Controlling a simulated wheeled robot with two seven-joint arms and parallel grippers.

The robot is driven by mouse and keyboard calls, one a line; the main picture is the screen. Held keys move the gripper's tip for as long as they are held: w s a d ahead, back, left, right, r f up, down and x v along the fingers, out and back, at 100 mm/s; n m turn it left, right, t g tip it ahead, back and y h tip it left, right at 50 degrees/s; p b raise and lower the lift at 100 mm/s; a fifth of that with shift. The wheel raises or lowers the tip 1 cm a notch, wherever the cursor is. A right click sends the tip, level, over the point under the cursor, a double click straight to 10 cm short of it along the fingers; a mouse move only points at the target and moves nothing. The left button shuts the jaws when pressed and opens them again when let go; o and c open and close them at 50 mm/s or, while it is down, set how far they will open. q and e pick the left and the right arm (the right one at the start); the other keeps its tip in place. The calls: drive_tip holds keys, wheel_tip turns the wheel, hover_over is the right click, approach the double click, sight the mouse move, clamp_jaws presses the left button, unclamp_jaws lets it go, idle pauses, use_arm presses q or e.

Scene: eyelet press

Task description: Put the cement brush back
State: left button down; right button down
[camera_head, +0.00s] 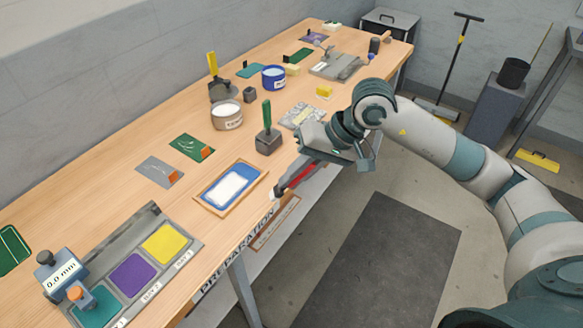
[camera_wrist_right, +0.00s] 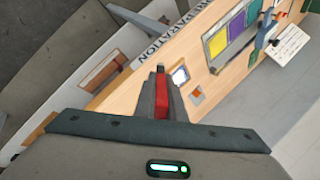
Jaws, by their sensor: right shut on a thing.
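My right gripper (camera_head: 288,183) is shut on a red-handled brush (camera_head: 302,175) with a pale tip, which I take to be the cement brush. It holds the brush tilted, over the front edge of the workbench beside the framed blue-and-white tray (camera_head: 231,188). A small dark block (camera_head: 249,94) looks empty. My left gripper is out of view.
A beige tin (camera_head: 227,115) and a blue tin (camera_head: 273,77) stand farther back, near a yellow-handled tool (camera_head: 212,64). A rack with teal, purple and yellow pads (camera_head: 165,243) lies at the near left. Bare wood lies between the tray and the green card (camera_head: 190,147).

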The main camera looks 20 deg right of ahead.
drive_tip(key=s+d+f+n, duration=0.1)
drive_tip(key=s+f, duration=0.3)
drive_tip(key=f, duration=0.3)
drive_tip(key=s+d+f+n+g+b, duration=0.1)
drive_tip(key=s+d+f, duration=0.1)
drive_tip(key=s+f, duration=0.3)
wheel_tip(320, 180, down, 2)
drive_tip(key=shift+s+f, duration=0.1)
drive_tip(key=shift+s, duration=0.2)
